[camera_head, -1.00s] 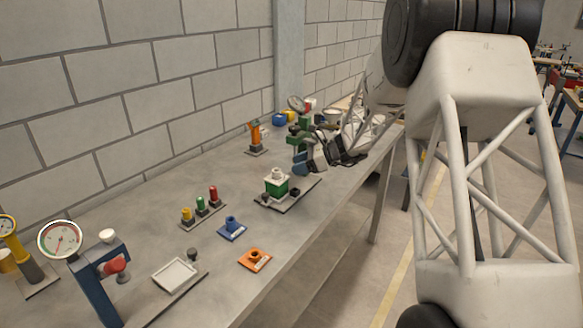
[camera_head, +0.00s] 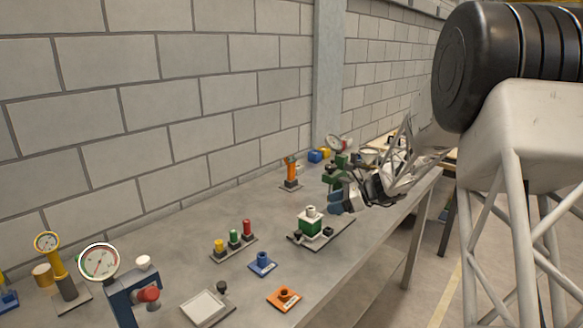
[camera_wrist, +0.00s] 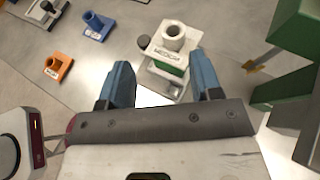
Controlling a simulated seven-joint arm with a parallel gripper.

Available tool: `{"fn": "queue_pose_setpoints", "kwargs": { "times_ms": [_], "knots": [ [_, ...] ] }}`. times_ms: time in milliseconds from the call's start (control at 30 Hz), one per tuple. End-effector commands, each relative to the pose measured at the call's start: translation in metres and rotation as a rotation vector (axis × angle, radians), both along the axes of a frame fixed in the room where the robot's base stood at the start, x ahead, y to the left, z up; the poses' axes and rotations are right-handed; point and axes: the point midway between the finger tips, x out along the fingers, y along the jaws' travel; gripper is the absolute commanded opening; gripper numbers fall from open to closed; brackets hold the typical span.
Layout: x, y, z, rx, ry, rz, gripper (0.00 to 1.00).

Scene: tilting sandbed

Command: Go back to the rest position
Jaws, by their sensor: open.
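My gripper (camera_wrist: 160,90) shows in the wrist view with its two blue fingers spread apart and nothing between them. In the head view its blue fingers (camera_head: 336,201) hang over the bench beside the green and white block. That block (camera_head: 312,225), with a round white socket on top, stands on a dark plate. In the wrist view the block (camera_wrist: 173,42) lies beyond the fingertips, apart from them as far as I can tell.
The bench (camera_head: 150,246) also holds a blue socket (camera_head: 262,263), an orange socket (camera_head: 284,298), a row of coloured buttons (camera_head: 234,240) and a blue stand with a gauge (camera_head: 99,262). A green stand (camera_wrist: 284,85) is close to the gripper's right. A block wall backs the bench.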

Motion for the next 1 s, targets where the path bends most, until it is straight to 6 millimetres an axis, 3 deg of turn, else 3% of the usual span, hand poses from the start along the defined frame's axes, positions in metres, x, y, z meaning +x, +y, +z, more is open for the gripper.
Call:
{"fn": "queue_pose_setpoints", "kwargs": {
  "times_ms": [167, 533, 1000],
  "knots": [
    [-0.031, 0.013, 0.02, -0.084, -0.058, 0.071, 0.59],
    [-0.127, 0.036, 0.061, -0.323, -0.226, 0.292, 0.59],
    [-0.252, 0.048, 0.092, -0.615, -0.448, 0.6, 0.59]
  ]
}}
